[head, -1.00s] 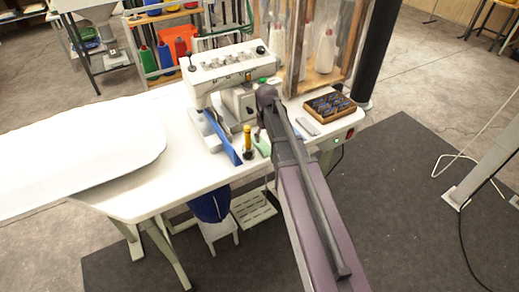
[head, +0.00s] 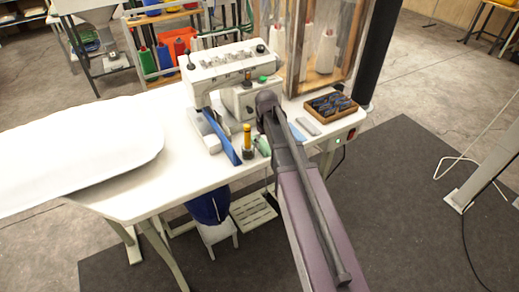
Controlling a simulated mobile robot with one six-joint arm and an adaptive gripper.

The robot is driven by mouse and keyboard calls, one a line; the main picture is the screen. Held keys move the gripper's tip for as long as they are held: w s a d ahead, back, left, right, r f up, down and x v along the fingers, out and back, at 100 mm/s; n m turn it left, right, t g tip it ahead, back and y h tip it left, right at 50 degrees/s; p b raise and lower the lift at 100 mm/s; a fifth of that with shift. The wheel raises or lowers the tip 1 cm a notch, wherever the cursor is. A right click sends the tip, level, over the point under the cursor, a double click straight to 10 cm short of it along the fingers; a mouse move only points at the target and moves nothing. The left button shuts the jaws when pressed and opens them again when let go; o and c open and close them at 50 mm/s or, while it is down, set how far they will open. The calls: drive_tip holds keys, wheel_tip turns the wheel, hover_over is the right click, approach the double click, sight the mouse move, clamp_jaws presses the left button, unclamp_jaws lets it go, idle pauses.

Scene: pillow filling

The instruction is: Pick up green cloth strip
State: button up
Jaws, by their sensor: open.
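A small pale green piece (head: 264,147), which looks like the green cloth strip, lies on the white table (head: 185,165) just in front of the sewing machine. It is partly hidden by my arm, and its full shape cannot be made out. My arm reaches from the bottom right over the table's front edge, its upper end beside the sewing machine. My gripper is not visible, as the arm covers that spot. I cannot tell whether it touches the strip.
A white sewing machine (head: 230,69) stands behind the strip. A blue strip-shaped thing (head: 222,136) and an upright yellow and black item (head: 247,139) are left of it. A wooden box (head: 330,105) sits at the right. A white pillow-like form (head: 80,145) covers the left.

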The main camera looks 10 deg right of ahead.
drive_tip(key=shift+f+b, duration=0.95)
drive_tip(key=shift+f, duration=0.3)
drive_tip(key=c, duration=1)
